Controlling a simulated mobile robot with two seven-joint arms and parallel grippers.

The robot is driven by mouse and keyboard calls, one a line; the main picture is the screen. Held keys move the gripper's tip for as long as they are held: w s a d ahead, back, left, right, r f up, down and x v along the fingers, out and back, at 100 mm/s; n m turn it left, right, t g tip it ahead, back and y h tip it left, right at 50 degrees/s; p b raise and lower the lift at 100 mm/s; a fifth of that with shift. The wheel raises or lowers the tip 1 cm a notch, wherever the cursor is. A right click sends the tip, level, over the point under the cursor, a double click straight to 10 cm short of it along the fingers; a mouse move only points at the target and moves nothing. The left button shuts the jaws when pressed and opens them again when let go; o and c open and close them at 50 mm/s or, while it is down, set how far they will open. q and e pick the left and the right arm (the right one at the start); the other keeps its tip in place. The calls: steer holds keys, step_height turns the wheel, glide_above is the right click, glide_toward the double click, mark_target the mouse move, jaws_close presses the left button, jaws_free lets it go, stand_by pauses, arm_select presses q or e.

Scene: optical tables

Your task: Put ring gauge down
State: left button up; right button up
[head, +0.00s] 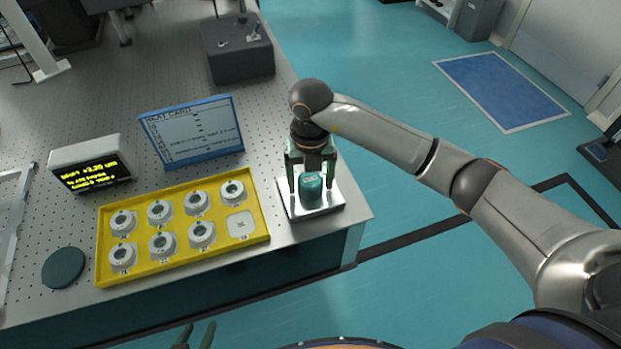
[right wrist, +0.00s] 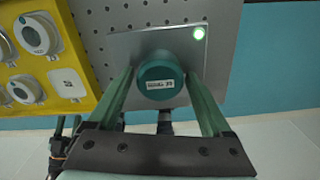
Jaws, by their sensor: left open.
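The ring gauge, seen as a short teal cylinder (head: 311,190) with a white label, stands upright on a shiny square metal plate (head: 331,203) at the table's front right corner. It also shows in the right wrist view (right wrist: 161,75), on the plate (right wrist: 122,45). My right gripper (head: 311,189) points down over it, one finger on each side. Gaps show between fingers and cylinder in the head view, so the gripper looks open around it. My left gripper (head: 195,334) is open and empty at the bottom edge, in front of the table.
A yellow tray (head: 185,258) holds several grey round pieces and one empty square seat (head: 240,225). Behind it stand a blue-framed card (head: 195,132) and a lit display (head: 90,165). A dark green disc (head: 63,268) lies left. A dark block (head: 238,50) stands further back.

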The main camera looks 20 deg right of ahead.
mark_target(309, 180)
steer(key=shift+o, duration=0.7)
steer(key=shift+r, duration=0.3)
step_height(309, 180, up, 12)
steer(key=shift+a+f, duration=0.1)
stand_by(2.0)
